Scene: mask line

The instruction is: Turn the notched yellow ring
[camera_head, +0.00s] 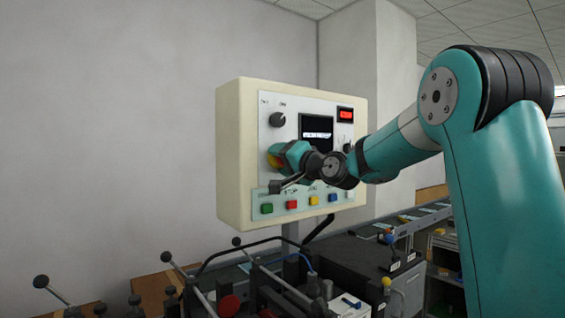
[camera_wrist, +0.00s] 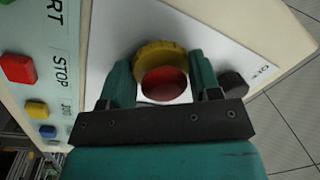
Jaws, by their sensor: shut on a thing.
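The notched yellow ring (camera_wrist: 150,56) sits around a red button (camera_wrist: 164,84) on the white face of the control panel. In the wrist view the teal fingers of my gripper (camera_wrist: 162,80) stand on both sides of the ring and button, shut on the ring. The lower part of the ring is hidden behind the button and fingers. In the head view only a small piece of the yellow ring (camera_head: 272,161) shows, at the left of my gripper (camera_head: 276,157), which covers the rest.
A black knob (camera_wrist: 233,84) is close beside one finger; it also shows at the panel's upper left (camera_head: 278,119). A row of coloured buttons (camera_head: 291,204) runs below. Levers with black balls (camera_head: 167,256) stand in front of the panel (camera_head: 229,150).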

